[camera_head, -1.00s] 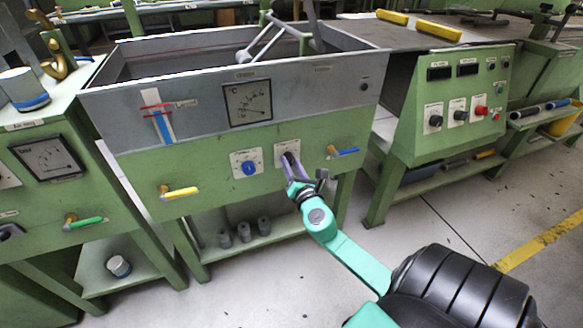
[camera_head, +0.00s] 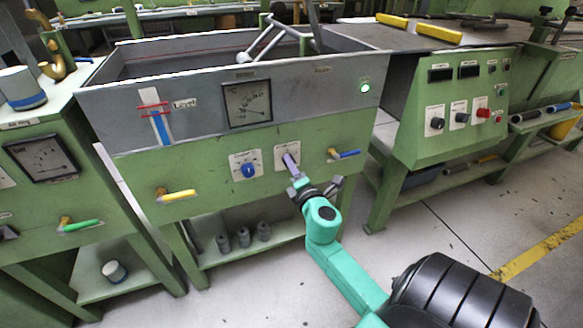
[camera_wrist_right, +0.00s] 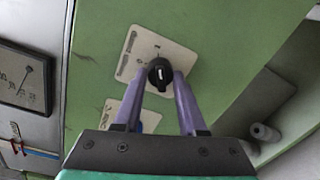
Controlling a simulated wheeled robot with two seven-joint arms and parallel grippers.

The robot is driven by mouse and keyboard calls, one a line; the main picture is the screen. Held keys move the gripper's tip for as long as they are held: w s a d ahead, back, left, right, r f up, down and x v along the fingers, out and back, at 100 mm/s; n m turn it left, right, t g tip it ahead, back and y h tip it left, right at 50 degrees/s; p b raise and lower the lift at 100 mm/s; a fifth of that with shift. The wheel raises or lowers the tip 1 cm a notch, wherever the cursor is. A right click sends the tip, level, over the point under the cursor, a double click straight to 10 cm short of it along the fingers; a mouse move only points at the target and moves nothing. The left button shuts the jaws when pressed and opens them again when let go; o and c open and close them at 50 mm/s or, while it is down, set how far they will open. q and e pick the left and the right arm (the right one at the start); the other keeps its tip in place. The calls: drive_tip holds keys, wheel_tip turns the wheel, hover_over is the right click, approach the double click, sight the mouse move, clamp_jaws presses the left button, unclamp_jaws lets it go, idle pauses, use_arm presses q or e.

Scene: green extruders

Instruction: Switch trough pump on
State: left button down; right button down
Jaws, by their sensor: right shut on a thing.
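The grey trough (camera_head: 210,75) sits on a green cabinet (camera_head: 215,150) with a gauge, a level strip and a lit lamp (camera_head: 364,87). On its front is a white plate (camera_head: 282,152) with a rotary switch, mostly hidden behind my fingers in the head view. In the right wrist view the black knob (camera_wrist_right: 160,73) shows between my purple fingers, its white mark nearly upright in the picture. My right gripper (camera_head: 293,163) is shut on this black knob; the wrist view also shows the gripper (camera_wrist_right: 158,88). My left gripper is not in view.
Left of the switch is a blue knob (camera_head: 248,170) on its own plate. A blue valve handle (camera_head: 346,154) is close on the right, a yellow handle (camera_head: 178,196) further left. A green control panel (camera_head: 455,110) stands at the right. The floor between is clear.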

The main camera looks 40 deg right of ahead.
idle(0.4)
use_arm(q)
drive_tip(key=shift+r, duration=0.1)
use_arm(e)
drive_tip(key=shift+c, duration=2.4)
unclamp_jaws()
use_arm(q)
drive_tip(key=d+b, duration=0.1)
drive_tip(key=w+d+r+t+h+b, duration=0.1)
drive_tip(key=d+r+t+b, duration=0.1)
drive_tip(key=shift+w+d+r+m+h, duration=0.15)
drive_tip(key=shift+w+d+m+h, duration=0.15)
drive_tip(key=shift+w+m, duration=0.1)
use_arm(e)
drive_tip(key=v, duration=1.4)
drive_tip(key=shift+s, duration=0.3)
drive_tip(key=shift+f, duration=0.1)
